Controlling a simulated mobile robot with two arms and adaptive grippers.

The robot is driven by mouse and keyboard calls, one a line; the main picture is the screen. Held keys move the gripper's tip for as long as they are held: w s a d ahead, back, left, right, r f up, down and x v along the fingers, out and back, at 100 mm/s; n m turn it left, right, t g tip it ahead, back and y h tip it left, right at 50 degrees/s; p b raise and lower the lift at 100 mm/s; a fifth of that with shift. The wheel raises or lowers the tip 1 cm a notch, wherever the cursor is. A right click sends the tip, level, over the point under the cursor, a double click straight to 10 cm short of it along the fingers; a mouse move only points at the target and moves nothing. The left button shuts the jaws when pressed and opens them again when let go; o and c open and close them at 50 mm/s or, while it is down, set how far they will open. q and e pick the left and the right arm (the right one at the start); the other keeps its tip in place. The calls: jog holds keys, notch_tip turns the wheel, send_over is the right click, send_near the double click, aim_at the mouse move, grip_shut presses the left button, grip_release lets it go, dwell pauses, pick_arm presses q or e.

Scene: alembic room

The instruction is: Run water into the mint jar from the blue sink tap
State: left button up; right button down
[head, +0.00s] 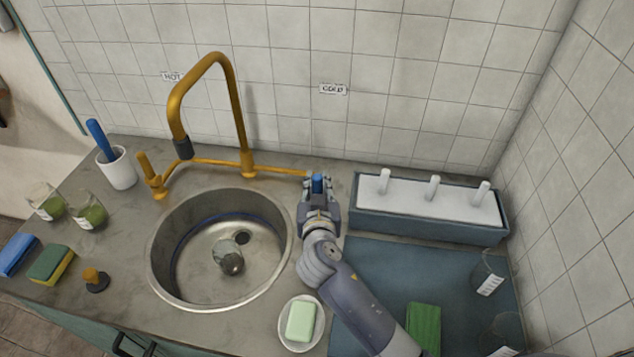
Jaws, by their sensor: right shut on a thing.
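My right gripper (318,187) is shut on the blue tap handle (319,182) at the right end of the yellow tap pipe, behind the sink's right side. The gripper fingers hide part of the handle. The yellow spout (211,65) arches up and ends in a dark nozzle over the sink. No water stream shows below the nozzle. A clear jar (231,262) is in the round steel sink (205,285), beside the dark drain; I cannot tell whether it is the mint jar, or whether it is upright. My left gripper is not in view.
Left of the sink are a white cup (117,172), two glasses with green contents (91,214), sponges (50,264) and a stopper (95,280). A soap dish (303,341) lies in front. A blue-grey rack (428,223) stands right of my gripper.

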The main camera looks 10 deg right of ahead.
jog(key=c, duration=1.4)
grip_release()
jog(key=shift+c, duration=0.2)
jog(key=v, duration=1.2)
